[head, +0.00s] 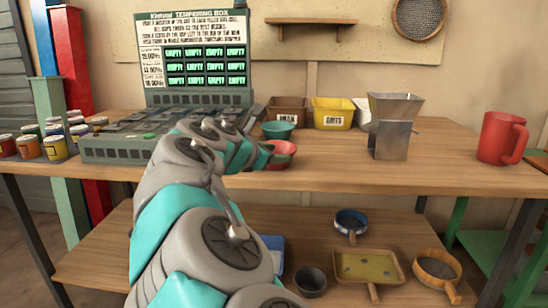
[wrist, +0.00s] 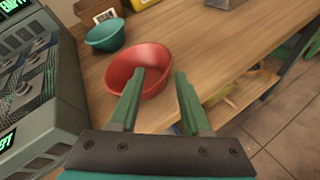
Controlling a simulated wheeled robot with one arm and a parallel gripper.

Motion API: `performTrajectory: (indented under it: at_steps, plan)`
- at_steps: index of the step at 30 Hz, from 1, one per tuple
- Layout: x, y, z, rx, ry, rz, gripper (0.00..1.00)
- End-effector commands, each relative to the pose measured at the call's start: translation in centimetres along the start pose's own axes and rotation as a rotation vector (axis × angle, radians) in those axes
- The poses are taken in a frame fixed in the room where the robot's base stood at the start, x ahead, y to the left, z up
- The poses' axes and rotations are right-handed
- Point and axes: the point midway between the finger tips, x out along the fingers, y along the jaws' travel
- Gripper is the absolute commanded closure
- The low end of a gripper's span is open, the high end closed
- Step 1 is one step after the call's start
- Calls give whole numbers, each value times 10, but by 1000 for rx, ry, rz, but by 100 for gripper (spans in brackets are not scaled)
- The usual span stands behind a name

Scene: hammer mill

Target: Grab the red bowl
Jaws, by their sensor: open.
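The red bowl (wrist: 142,66) sits on the wooden table, just ahead of my gripper in the wrist view. In the head view the red bowl (head: 283,151) is partly hidden behind my arm, in front of a teal bowl. My gripper (wrist: 162,77) is open and empty in the wrist view. Its left finger overlaps the bowl's near side in the picture, and its right finger lies to the right of the bowl. I cannot tell whether a finger touches the bowl. In the head view the fingers are mostly hidden by my arm.
The teal bowl (head: 278,130) stands close behind the red one. A grey control console (head: 120,144) is to the left. Brown (head: 286,111) and yellow (head: 332,113) bins, a metal hopper (head: 392,125) and a red mug (head: 501,138) are farther back or right. The table's middle is clear.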

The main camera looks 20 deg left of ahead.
Motion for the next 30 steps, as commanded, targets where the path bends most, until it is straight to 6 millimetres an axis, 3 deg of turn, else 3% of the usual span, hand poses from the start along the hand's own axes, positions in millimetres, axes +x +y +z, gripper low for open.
performTrajectory:
  at_steps: [5,15,22,30]
  plan:
    - [12,-2,0,1,0,0,53]
    - [55,-9,-1,3,0,-1,53]
    - [57,-9,-1,4,0,-1,53]
    - [57,-9,-1,4,0,-2,83]
